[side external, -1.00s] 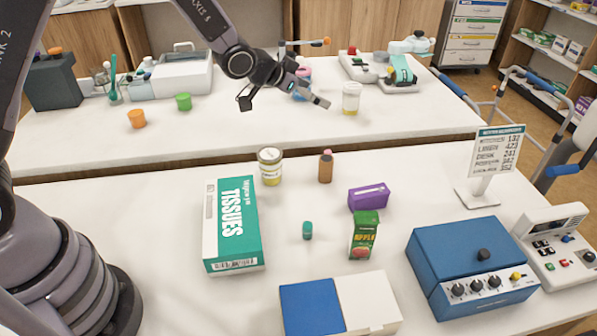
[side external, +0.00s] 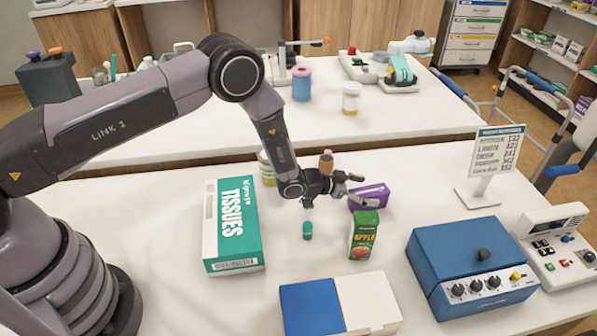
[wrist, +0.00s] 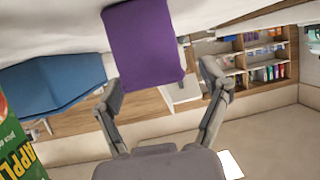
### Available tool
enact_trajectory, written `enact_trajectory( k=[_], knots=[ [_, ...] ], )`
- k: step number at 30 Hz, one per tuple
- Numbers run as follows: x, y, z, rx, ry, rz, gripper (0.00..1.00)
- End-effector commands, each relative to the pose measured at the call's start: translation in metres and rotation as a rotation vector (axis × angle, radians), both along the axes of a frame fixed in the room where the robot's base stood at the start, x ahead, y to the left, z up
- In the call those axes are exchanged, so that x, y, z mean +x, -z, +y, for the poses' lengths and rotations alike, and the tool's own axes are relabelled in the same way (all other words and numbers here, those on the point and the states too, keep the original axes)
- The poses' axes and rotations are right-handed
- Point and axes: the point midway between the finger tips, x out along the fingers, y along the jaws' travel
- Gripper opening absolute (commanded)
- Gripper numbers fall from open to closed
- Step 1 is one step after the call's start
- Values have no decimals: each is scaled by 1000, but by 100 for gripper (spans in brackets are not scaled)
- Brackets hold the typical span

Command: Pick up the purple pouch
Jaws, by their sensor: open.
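The purple pouch (side external: 374,196) lies on the near white table, just behind the apple juice carton (side external: 363,236). In the wrist view the purple pouch (wrist: 144,45) is large and sits ahead of and between the fingers. My gripper (side external: 352,190) is low over the table at the pouch's left end, with its fingers pointing right toward it. It also shows in the wrist view (wrist: 160,80) with its two fingers spread apart and nothing held. In the side view I cannot tell whether a finger touches the pouch.
A brown bottle (side external: 326,163) stands right behind my gripper, and a yellow-labelled jar (side external: 267,168) is partly hidden by my arm. A small teal item (side external: 307,230), a tissue box (side external: 232,225) and a blue device (side external: 470,265) are nearby. The table right of the pouch is clear.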

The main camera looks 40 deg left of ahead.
Motion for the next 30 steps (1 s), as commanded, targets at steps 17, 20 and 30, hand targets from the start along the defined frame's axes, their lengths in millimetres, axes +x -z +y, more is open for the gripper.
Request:
enact_trajectory(
  k=[17, 20, 30],
  knots=[
    [14, 7, -11, 0, -1, 1, 59],
    [14, 7, -11, 0, -1, 1, 46],
    [14, 7, -11, 0, -1, 0, 7]
  ],
)
